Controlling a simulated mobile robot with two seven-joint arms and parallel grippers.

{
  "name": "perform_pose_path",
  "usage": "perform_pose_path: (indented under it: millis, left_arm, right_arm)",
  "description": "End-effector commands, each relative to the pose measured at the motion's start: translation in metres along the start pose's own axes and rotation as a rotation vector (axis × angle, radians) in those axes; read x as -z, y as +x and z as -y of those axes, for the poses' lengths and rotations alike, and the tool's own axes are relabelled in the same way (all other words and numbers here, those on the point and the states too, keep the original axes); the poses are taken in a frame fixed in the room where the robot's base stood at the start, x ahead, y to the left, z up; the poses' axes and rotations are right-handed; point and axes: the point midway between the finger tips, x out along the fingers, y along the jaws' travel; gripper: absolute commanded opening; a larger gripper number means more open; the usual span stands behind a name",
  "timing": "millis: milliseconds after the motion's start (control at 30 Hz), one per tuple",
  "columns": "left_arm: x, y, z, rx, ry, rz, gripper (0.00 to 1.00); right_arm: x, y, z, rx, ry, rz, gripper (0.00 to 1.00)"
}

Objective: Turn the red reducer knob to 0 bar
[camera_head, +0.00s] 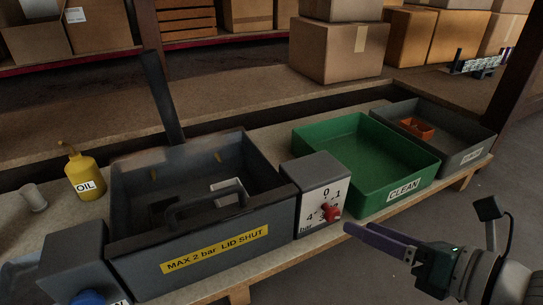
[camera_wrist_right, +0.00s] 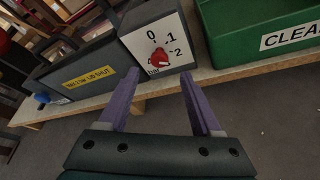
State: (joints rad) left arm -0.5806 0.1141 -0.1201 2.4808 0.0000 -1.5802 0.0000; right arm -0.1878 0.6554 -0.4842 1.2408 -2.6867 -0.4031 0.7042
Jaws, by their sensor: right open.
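The red reducer knob (camera_head: 330,211) sits on the white dial face of a grey box (camera_head: 318,170). The dial has 0 at its top, with 1 and 2 down its right side in the right wrist view; 4 and "bar" show lower left. I cannot tell clearly which mark the knob points at. The knob also shows in the right wrist view (camera_wrist_right: 159,58), between the fingertips in the picture. My right gripper (camera_head: 360,229) is open, its purple fingers in front of the dial and apart from the knob. My left gripper is not in view.
A grey bin with an open lid (camera_head: 122,240), labelled "MAX 2 bar LID SHUT", stands left of the dial box. A green "CLEAN" tray (camera_head: 412,170) stands right. A blue knob (camera_head: 88,298) and yellow oil bottle (camera_head: 85,176) are at left. The floor in front is clear.

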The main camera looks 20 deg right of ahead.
Motion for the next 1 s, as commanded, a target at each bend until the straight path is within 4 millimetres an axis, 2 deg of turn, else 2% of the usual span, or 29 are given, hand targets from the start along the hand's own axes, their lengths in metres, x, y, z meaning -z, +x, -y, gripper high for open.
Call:
perform_pose_path:
  millis: [33, 100, 300, 667, 1000]
  left_arm:
    - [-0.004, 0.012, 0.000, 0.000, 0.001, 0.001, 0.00]
    - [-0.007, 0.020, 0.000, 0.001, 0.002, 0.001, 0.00]
    - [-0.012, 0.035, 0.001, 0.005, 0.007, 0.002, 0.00]
    - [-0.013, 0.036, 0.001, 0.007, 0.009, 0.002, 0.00]
    - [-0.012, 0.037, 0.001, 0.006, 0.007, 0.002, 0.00]
  right_arm:
    - [0.004, 0.013, 0.002, -0.002, 0.000, 0.007, 0.66]
    - [0.004, 0.027, 0.003, -0.002, 0.000, 0.006, 0.66]
    - [0.002, 0.053, 0.002, -0.001, 0.001, 0.003, 0.66]
    - [-0.001, 0.059, 0.000, 0.000, 0.002, 0.002, 0.66]
    - [0.000, 0.059, 0.000, 0.000, 0.002, 0.002, 0.30]
